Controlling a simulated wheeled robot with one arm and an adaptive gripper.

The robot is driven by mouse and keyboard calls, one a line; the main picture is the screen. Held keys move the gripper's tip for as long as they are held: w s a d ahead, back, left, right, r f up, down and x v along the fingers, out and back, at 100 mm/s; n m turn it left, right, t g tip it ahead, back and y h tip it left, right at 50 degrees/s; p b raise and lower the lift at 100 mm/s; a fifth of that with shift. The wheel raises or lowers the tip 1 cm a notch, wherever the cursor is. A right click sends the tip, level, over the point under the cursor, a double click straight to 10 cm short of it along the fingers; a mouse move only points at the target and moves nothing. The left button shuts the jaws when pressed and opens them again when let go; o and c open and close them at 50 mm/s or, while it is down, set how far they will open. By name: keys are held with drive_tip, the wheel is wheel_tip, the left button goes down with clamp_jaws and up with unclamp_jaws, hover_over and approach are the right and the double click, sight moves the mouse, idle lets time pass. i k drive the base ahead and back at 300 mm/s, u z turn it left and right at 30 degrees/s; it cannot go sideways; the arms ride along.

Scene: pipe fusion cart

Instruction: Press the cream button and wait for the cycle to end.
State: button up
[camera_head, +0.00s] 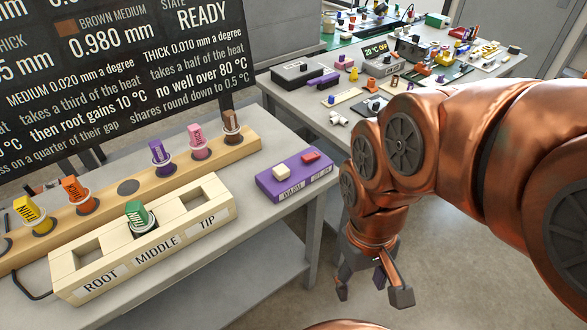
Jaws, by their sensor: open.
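The cream button (282,171) sits on the left of the purple box (296,186). A red button (310,157) is beside it on the same box. The word WARM shows on the box's front, below the cream button. My gripper (372,295) hangs to the right of the bench, past its edge and apart from the box. Its fingers point down and are spread open, with nothing seen between them. The black display board (120,70) reads STATE READY, with BROWN MEDIUM and 0.980 mm also shown.
A cream block (188,244) labelled ROOT, MIDDLE and TIP holds a green THIN piece (138,217) in the middle; the other two sockets look empty. Behind it, a wooden rack (109,203) holds several coloured pieces. A second, cluttered table (440,95) stands behind my arm.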

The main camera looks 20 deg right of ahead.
sight(281, 171)
drive_tip(key=u, duration=1.8)
drive_tip(key=k, duration=0.85)
drive_tip(key=z, duration=1.05)
drive_tip(key=i, duration=0.5)
